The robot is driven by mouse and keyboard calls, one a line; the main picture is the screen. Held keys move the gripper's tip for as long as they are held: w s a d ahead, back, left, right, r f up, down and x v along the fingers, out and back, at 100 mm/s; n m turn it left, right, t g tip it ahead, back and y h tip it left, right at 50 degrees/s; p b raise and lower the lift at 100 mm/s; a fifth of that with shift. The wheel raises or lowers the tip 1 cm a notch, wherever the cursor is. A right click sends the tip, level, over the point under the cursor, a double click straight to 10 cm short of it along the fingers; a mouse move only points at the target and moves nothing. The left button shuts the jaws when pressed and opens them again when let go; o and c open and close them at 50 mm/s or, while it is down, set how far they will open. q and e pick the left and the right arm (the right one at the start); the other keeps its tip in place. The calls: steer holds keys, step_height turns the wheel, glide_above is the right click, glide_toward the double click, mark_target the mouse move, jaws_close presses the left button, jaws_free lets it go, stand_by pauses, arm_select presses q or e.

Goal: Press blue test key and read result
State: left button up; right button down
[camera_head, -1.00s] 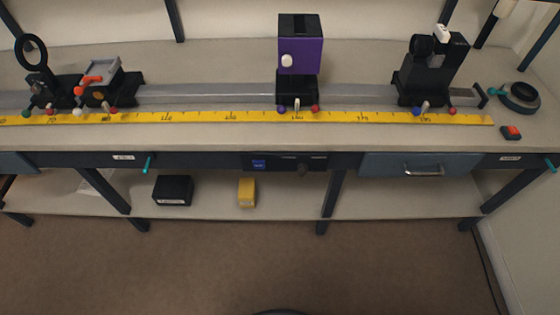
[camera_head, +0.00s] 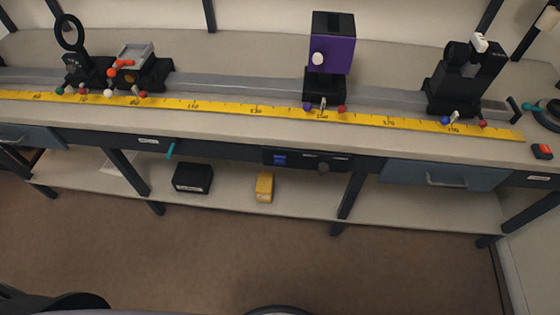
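The blue test key (camera_head: 279,159) is a small blue square at the left end of a dark control panel (camera_head: 300,161) on the bench's front edge. A dark round knob (camera_head: 323,168) sits on the same panel, right of the key. Small markings beside the key are too small to read, and I see no readable result. Neither of my grippers shows in the head view, and nothing touches the key.
The bench carries a grey rail (camera_head: 230,88) with a purple-topped unit (camera_head: 332,45), lens mounts and a yellow ruler (camera_head: 225,106). A blue-grey drawer (camera_head: 440,175) is right of the panel. Below, a black box (camera_head: 193,177) and yellow box (camera_head: 264,187) sit on the shelf. Floor in front looks clear.

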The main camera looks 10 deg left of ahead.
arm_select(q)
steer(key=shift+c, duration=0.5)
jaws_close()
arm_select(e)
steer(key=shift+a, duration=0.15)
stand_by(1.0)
